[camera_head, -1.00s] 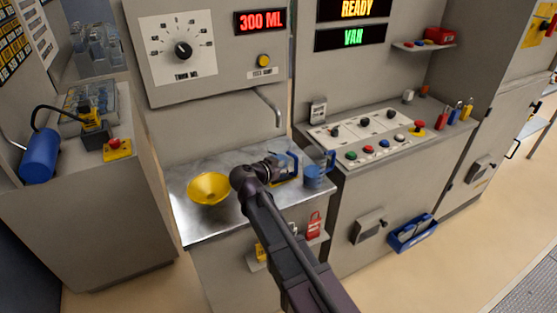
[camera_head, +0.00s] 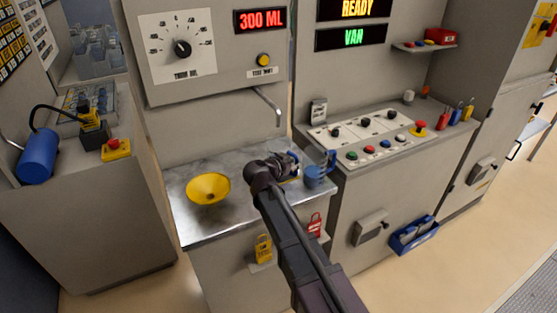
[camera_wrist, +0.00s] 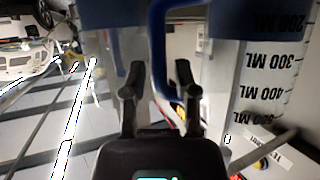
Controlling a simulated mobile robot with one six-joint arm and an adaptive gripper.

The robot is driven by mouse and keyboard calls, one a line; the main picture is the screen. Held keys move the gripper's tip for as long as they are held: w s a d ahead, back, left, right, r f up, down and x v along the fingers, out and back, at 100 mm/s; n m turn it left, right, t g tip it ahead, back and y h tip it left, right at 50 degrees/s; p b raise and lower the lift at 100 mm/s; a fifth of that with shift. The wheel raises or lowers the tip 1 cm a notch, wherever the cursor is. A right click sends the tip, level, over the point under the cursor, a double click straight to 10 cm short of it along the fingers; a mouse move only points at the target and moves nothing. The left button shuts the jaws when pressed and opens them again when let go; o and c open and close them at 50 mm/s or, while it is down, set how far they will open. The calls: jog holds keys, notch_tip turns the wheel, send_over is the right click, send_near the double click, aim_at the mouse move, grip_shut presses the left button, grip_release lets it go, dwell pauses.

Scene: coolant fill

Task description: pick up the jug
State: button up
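The clear measuring jug (camera_wrist: 270,75) fills the right of the wrist view, with black ML markings that appear upside down and a blue band. A blue handle (camera_wrist: 157,45) passes between the fingers of my gripper (camera_wrist: 159,95), which stand apart. I cannot see a firm grip on it. In the head view, my gripper (camera_head: 285,163) is over the metal counter, and my wrist partly hides what is there. A blue vessel with a blue handle (camera_head: 315,177) stands just right of it. A second clear body with a blue band (camera_wrist: 110,50) shows at left in the wrist view.
A yellow funnel (camera_head: 208,188) sits on the metal counter (camera_head: 215,222) left of my arm. A spout (camera_head: 270,103) hangs above the counter. A button panel (camera_head: 375,135) adjoins on the right.

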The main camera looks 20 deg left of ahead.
grip_shut()
jog(key=shift+r, duration=0.1)
dwell(0.4)
jog(key=s+d+r+p, duration=0.1)
jog(key=s+r+p, duration=0.1)
jog(key=s, duration=0.6)
jog(key=s+r+p, duration=0.2)
jog(key=s+p, duration=0.1)
jog(key=s, duration=0.5)
jog(key=shift+d+r, duration=0.4)
